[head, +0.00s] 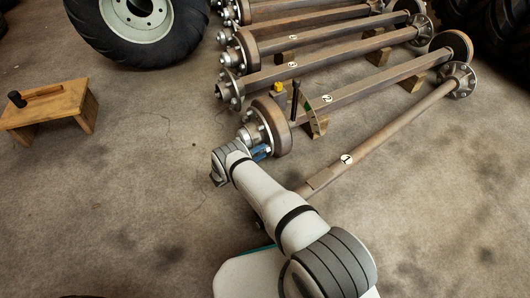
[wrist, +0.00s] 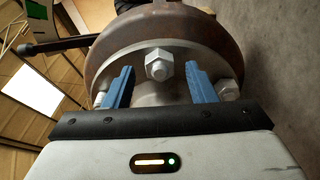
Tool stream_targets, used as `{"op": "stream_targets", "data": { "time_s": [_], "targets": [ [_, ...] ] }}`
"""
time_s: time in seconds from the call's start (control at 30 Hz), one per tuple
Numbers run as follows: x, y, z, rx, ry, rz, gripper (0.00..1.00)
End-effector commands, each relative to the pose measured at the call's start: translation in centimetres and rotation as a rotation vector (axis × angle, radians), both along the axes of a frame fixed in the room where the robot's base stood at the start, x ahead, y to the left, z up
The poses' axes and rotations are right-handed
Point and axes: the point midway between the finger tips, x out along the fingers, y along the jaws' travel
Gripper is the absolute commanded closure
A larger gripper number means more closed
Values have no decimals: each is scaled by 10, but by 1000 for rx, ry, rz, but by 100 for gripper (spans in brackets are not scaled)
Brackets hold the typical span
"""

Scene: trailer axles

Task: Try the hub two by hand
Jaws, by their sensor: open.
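Axle two (head: 375,83) has a white "2" label and lies across wooden blocks. Its hub two (head: 254,132) is a grey studded flange in front of a brown drum (head: 279,127). My gripper (head: 262,152) is at the lower side of this hub. In the wrist view my gripper (wrist: 160,84) is open. Its two blue fingers stand either side of a hex nut (wrist: 158,65) on the hub face, with visible gaps to it. The brown drum rim (wrist: 170,28) arches behind. Whether the fingertips touch the hub is unclear.
A black upright lever (head: 295,100) stands beside axle two; its rod also shows in the wrist view (wrist: 62,44). Axle one (head: 388,132) lies close on the right, near my arm. More axles lie behind. A wooden stand (head: 48,108) and large tyre (head: 140,25) are left. Floor between is clear.

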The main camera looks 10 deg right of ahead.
Motion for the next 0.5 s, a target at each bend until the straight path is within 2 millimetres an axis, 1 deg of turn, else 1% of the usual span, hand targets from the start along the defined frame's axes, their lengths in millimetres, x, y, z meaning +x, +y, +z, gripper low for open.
{"op": "stream_targets", "data": {
  "time_s": [0.03,0.1,0.37,0.4,0.5],
  "targets": [
    [1,-5,-1,1,0,-2,49],
    [3,-8,-1,0,1,0,49],
    [4,-10,0,0,1,1,49],
    [4,-10,0,0,1,1,50],
    [4,-10,0,0,1,0,58]
  ]
}}
